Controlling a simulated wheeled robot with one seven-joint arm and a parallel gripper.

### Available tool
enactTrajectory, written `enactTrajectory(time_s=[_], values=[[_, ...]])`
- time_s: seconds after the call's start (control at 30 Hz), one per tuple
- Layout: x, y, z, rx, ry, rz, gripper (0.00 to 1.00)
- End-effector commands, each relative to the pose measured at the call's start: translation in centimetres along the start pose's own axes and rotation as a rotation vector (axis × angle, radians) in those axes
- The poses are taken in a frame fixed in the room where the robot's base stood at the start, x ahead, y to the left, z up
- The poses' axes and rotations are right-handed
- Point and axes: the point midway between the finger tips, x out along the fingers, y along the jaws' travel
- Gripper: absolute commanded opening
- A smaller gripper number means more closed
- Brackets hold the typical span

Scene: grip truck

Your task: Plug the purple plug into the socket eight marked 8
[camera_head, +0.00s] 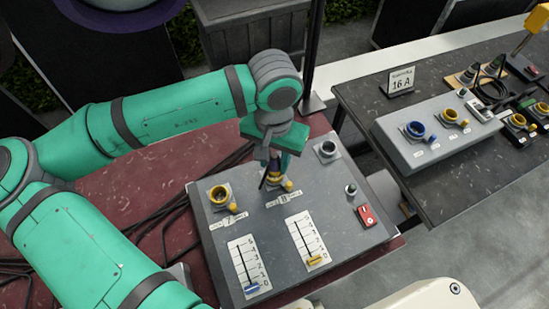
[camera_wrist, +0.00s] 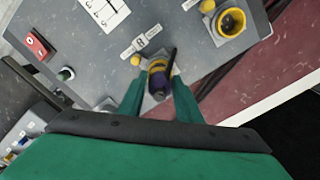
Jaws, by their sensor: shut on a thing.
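My gripper (camera_head: 273,168) points down over the middle of the grey panel, shut on the purple plug (camera_wrist: 157,84). In the wrist view, the plug sits between the two green fingers (camera_wrist: 158,90) with a black piece sticking up beside it. The plug is over socket eight, whose yellow rim (camera_wrist: 157,64) shows around it. The label plate (camera_head: 284,199) in front of this socket seems to read 8. The plug and fingers hide most of the socket, so I cannot tell how deep the plug sits.
A yellow socket (camera_head: 219,194) is to the left and a dark socket (camera_head: 327,149) to the upper right. The panel also has two sliders and a red switch (camera_head: 367,215). Black cables (camera_head: 150,222) lie at left. A dark table (camera_head: 450,160) with another socket box stands right.

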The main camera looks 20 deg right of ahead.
Motion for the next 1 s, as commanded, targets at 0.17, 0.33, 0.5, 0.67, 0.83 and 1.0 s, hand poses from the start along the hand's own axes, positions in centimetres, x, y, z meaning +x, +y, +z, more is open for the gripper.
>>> enactTrajectory(time_s=[0.17,0.33,0.5,0.67,0.83,1.0], values=[[0.3,0.0,0.0,0.001,0.0,0.0,0.06],[0.6,0.1,0.0,0.002,0.0,-0.001,0.06],[0.8,0.1,0.0,0.002,0.0,0.0,0.06],[1.1,0.1,0.0,0.002,0.0,0.0,0.06],[1.3,0.1,0.0,0.002,0.0,0.0,0.06],[1.6,0.2,-0.1,0.005,0.001,-0.001,0.06]])
